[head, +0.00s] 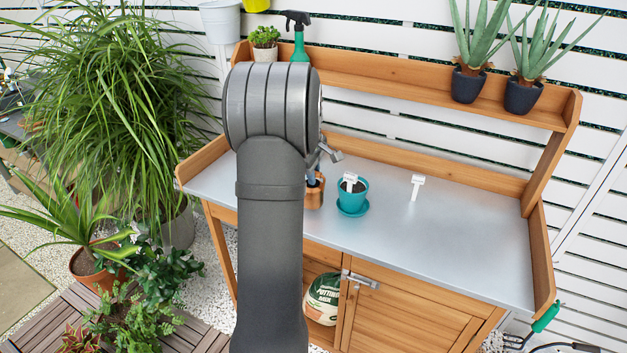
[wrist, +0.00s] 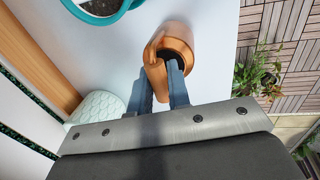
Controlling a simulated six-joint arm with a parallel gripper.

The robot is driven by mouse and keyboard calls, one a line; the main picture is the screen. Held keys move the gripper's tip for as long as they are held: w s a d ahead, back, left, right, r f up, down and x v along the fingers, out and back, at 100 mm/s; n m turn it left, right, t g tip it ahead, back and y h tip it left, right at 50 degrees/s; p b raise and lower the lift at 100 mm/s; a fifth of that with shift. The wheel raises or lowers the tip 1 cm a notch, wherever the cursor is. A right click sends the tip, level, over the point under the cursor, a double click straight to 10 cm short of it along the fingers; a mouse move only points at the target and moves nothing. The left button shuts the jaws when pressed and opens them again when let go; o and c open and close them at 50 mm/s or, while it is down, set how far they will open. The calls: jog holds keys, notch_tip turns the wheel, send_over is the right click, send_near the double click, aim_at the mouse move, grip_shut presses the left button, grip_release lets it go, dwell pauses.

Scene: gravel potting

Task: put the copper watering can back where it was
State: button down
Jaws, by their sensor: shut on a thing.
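The copper watering can (head: 315,194) is on or just above the metal bench top, partly hidden behind my arm in the head view. In the wrist view the copper watering can (wrist: 179,42) shows its round body and dark opening. My gripper (wrist: 162,72) has its two blue-grey fingers on either side of a copper part of the can and is shut on it. In the head view only a bit of my gripper (head: 314,178) shows past the arm. I cannot tell whether the can's base touches the bench.
A teal pot (head: 352,195) with a white label stands on a teal saucer (head: 353,210), close right of the can. A white tag (head: 417,186) stands farther right. A pale textured pot (wrist: 97,112) is near my gripper. The bench top's right side (head: 475,230) is clear.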

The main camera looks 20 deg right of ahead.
jog(key=shift+f, duration=0.95)
jog(key=shift+f, duration=0.1)
jog(key=c, duration=1.4)
grip_release()
jog(key=shift+o, duration=0.2)
notch_tip(320, 180, up, 12)
jog(key=s+a, duration=0.1)
jog(key=shift+s+a, duration=0.35)
jog(key=shift+f, duration=0.1)
jog(key=f, duration=0.4)
jog(key=w+d+f, duration=0.1)
jog(key=f, duration=0.6)
jog(key=shift+w+d+f, duration=0.35)
jog(key=shift+d+f, duration=0.05)
jog(key=shift+r, duration=2)
